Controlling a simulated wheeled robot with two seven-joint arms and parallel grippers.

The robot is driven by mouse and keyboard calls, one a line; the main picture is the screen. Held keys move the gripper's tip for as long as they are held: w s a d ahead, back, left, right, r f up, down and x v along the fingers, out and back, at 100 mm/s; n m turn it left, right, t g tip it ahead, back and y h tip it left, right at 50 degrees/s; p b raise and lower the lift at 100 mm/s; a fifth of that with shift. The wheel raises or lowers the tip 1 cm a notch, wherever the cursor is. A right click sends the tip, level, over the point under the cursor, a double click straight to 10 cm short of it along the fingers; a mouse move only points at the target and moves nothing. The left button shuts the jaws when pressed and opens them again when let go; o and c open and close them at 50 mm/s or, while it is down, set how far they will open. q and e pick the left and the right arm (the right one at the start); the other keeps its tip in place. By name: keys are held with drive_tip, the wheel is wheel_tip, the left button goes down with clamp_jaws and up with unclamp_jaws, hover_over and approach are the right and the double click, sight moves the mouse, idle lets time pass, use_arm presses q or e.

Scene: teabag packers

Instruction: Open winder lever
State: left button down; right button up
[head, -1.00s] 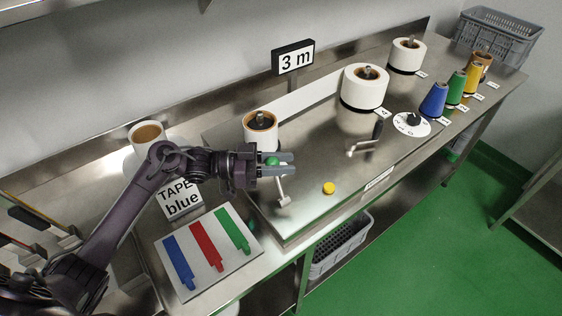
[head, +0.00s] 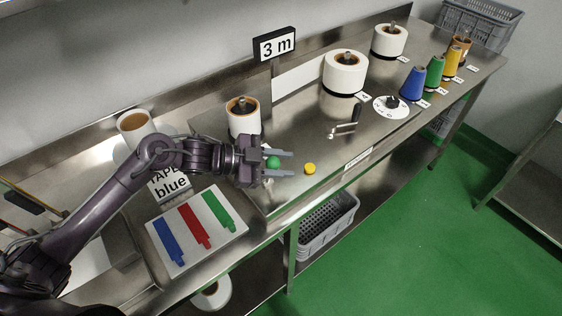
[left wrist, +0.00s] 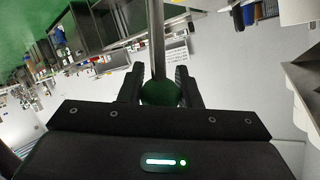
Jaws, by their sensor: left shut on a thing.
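The lever has a green ball knob (head: 273,162) on a metal stem. Its pale base (head: 267,182) stands on the steel table, partly hidden behind my gripper. My left gripper (head: 290,165) is shut on the green knob, with one finger on each side of it. In the left wrist view the green knob (left wrist: 161,93) sits between the fingers, and the metal stem (left wrist: 157,40) runs up from it. My right gripper is not in view.
A yellow button (head: 310,168) is just right of my fingertips. A white roll (head: 242,118) stands behind my gripper. A crank with a black handle (head: 356,112) is farther right. A board with coloured tape shapes (head: 240,226) lies in front of my arm.

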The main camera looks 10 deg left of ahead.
use_arm(q)
drive_tip(key=shift+s+d+f, duration=0.3)
drive_tip(key=shift+s+d, duration=0.1)
drive_tip(key=shift+d, duration=0.05)
drive_tip(key=shift+s+d+f, duration=0.2)
drive_tip(key=shift+d+f, duration=0.05)
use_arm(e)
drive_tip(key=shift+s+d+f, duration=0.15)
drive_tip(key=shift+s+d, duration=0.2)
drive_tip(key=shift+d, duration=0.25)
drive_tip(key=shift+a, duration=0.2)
use_arm(q)
drive_tip(key=shift+s+f, duration=0.1)
drive_tip(key=c, duration=1.4)
unclamp_jaws()
drive_tip(key=shift+g, duration=0.3)
drive_tip(key=o, duration=0.3)
drive_tip(key=shift+o, duration=0.2)
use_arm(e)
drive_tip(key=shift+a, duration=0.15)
use_arm(q)
drive_tip(key=shift+a, duration=0.1)
